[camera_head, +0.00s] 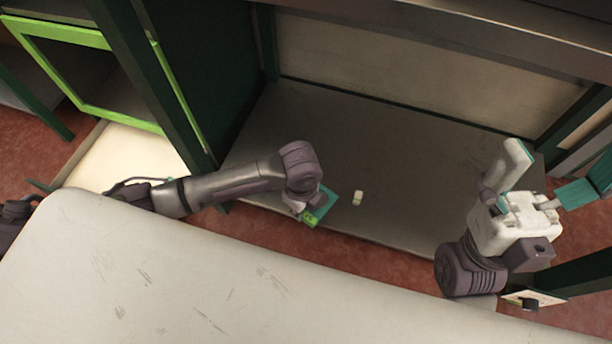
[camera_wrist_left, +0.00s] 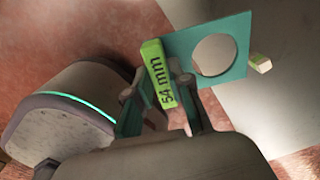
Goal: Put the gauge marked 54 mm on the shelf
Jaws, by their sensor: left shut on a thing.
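The gauge is a teal plate with a round hole and a green handle reading "54 mm" (camera_wrist_left: 160,75). My left gripper (camera_wrist_left: 165,98) is shut on its green handle. In the head view the gauge (camera_head: 327,199) is at the front edge of the grey shelf (camera_head: 420,150); my left gripper (camera_head: 300,211) is partly hidden by its wrist. In the wrist view the plate reaches over the shelf's edge, with red floor below the handle. I cannot tell its height above the shelf. My right gripper (camera_head: 556,165) is open and empty at the right.
Most of the shelf behind is bare. Dark green posts (camera_head: 170,80) flank it. A pale worn surface (camera_head: 180,270) fills the foreground.

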